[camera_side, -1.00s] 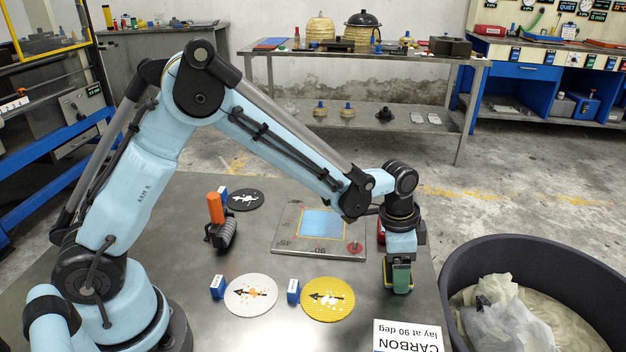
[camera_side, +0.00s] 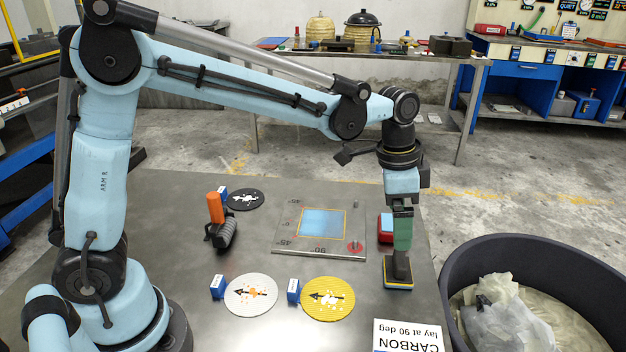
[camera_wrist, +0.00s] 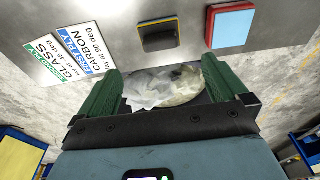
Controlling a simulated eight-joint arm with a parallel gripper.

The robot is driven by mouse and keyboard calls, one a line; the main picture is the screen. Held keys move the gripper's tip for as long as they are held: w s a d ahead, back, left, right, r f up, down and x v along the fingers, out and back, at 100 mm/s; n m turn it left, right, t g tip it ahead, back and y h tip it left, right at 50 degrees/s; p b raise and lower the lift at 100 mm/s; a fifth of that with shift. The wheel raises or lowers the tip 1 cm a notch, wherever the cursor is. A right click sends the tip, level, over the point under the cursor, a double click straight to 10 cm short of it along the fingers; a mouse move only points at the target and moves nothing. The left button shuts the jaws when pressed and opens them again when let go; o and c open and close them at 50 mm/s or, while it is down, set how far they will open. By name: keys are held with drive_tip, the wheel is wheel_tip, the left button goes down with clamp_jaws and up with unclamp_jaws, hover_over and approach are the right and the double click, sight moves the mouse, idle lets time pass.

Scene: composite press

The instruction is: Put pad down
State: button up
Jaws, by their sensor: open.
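The pad (camera_side: 398,272) is a dark block with a handle and a yellow-edged base. It stands upright on the metal table near the right edge. In the wrist view the pad (camera_wrist: 158,35) shows dark with a yellow edge, beyond the fingertips. My gripper (camera_side: 402,246) has green fingers and hangs just above the pad in the side view. In the wrist view my gripper (camera_wrist: 163,70) has its fingers wide apart with nothing between them.
A red block with a blue top (camera_side: 385,228) stands behind the pad. A plate with a blue sheet (camera_side: 323,222) lies to the left. A white disc (camera_side: 251,295), a yellow disc (camera_side: 328,299) and a CARBON sign (camera_side: 408,336) lie in front. A black bin (camera_side: 457,275) is at right.

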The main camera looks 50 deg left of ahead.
drive_tip(key=s+a+r+n+t+y, duration=0.1)
drive_tip(key=s+a+r+n+t, duration=0.1)
drive_tip(key=s+a+n+t, duration=0.3)
drive_tip(key=s+a+n, duration=0.4)
drive_tip(key=s+a, duration=0.3)
drive_tip(key=s, duration=0.2)
drive_tip(key=shift+s+t, duration=0.25)
drive_tip(key=shift+t, duration=0.15)
drive_tip(key=shift+a, duration=0.1)
drive_tip(key=shift+c, duration=0.6)
